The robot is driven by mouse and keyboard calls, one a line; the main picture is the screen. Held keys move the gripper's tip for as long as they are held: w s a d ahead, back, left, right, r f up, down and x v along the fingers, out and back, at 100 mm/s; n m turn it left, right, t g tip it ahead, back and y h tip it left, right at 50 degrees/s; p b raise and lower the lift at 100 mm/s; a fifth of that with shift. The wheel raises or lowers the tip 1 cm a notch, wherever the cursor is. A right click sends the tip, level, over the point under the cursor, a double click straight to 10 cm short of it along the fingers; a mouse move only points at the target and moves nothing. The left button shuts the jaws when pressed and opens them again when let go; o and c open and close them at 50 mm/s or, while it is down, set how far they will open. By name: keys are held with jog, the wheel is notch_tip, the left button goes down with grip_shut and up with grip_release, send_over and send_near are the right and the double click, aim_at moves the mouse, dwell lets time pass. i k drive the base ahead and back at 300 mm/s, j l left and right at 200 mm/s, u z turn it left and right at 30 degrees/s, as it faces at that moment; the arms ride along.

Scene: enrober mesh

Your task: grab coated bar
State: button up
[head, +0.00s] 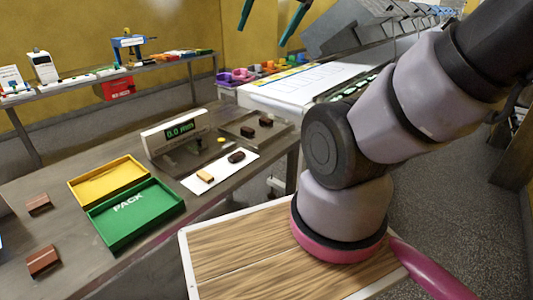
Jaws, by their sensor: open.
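A dark brown bar (236,156), which looks coated, lies on a white card (222,171) on the metal table. A tan, bare-looking bar (205,176) lies beside it. Two more dark bars, one nearer (247,132) and one farther (266,122), sit on a grey plate (229,127) behind the card. Two brown blocks (39,204) (43,261) lie at the table's left. My gripper (261,38) shows only as two teal fingers at the top edge, apart and empty, well above the table. The rest of it is out of frame.
A green PACK tray (130,243) and a yellow tray (107,180) stand empty on the table (60,232). A scale display (175,131) stands behind the card. A conveyor line (290,88) runs at the back. My arm covers much of the right side.

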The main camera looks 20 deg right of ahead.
aim_at(233, 158)
jog(key=j+z, duration=0.1)
jog(key=z, duration=0.35)
jog(key=j+z, duration=0.15)
jog(key=z, duration=0.35)
jog(key=j+z, duration=0.1)
jog(key=z, duration=0.35)
jog(key=k+z, duration=0.1)
jog(key=z, duration=0.4)
jog(key=k+j, duration=0.25)
jog(key=j+z, duration=0.05)
